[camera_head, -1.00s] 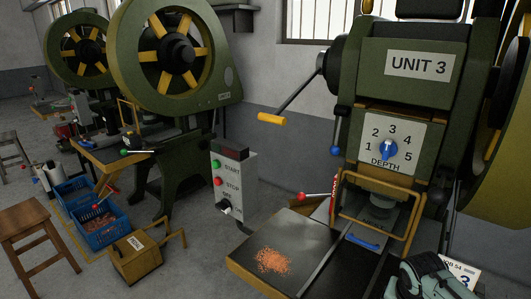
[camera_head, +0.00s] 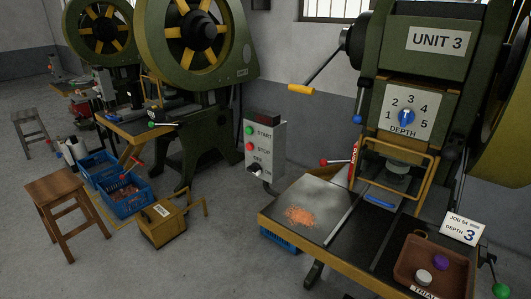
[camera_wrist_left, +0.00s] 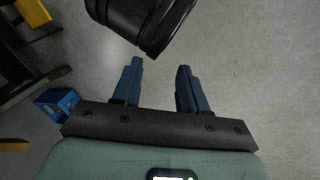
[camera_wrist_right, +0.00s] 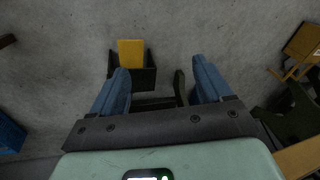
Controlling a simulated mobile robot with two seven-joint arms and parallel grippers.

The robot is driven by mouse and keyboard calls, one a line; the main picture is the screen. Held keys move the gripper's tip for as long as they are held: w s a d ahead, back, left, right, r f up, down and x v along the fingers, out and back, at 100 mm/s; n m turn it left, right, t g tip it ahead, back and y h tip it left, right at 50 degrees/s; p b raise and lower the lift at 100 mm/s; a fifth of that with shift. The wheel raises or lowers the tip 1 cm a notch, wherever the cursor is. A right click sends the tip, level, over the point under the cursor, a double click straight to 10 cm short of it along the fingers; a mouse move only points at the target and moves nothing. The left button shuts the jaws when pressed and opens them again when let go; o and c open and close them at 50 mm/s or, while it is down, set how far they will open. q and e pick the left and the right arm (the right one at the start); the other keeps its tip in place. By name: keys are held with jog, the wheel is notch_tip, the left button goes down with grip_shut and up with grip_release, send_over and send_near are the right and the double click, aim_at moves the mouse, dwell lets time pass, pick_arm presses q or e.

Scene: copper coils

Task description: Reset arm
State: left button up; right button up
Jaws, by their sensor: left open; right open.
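Both grippers are outside the head view. My left gripper (camera_wrist_left: 159,68) shows in the left wrist view with its two blue fingers apart and nothing between them, above grey floor. My right gripper (camera_wrist_right: 160,65) shows in the right wrist view, also with fingers apart and empty. Beyond its fingers is a yellow plate (camera_wrist_right: 131,54) in a dark bracket. In the head view, the Unit 3 press (camera_head: 440,75) has a blue depth knob (camera_head: 406,118). A brown tray (camera_head: 406,262) holds a purple disc (camera_head: 441,262) and a pale disc (camera_head: 423,277).
The press table (camera_head: 320,190) carries copper bits (camera_head: 299,215) and a job card (camera_head: 463,228) reading depth 3. A control box (camera_head: 264,145), yellow box (camera_head: 164,225), blue crate (camera_head: 123,196) and wooden stool (camera_head: 66,207) stand left. A black rounded body (camera_wrist_left: 150,20) is close above the left fingers.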

jog(key=s+a+f, duration=0.4)
jog(key=s+f, duration=0.5)
jog(key=s, duration=0.1)
jog(key=s+a+f, duration=0.3)
jog(key=s+f, duration=0.6)
jog(key=s, duration=0.2)
pick_arm(q)
jog(key=s+d+r+g+p, duration=0.1)
jog(key=s+r+p, duration=0.3)
jog(key=r+p, duration=0.5)
jog(key=s+d+r+g+h+p, duration=0.1)
jog(key=s+d+r+g+p, duration=0.1)
jog(key=r+p, duration=0.7)
jog(key=shift+s+d+r+m+p, duration=0.35)
jog(key=shift+s+r, duration=0.2)
jog(key=shift+s, duration=0.3)
pick_arm(e)
jog(key=s+a+r+g+y, duration=0.1)
jog(key=s+a+r, duration=0.1)
jog(key=r, duration=0.8)
jog(key=s+a+r+g+y, duration=0.1)
jog(key=s+r+g, duration=0.1)
jog(key=r, duration=0.7)
jog(key=shift+s+a+r+n, duration=0.3)
jog(key=shift+s+a+r, duration=0.05)
jog(key=shift+s, duration=0.5)
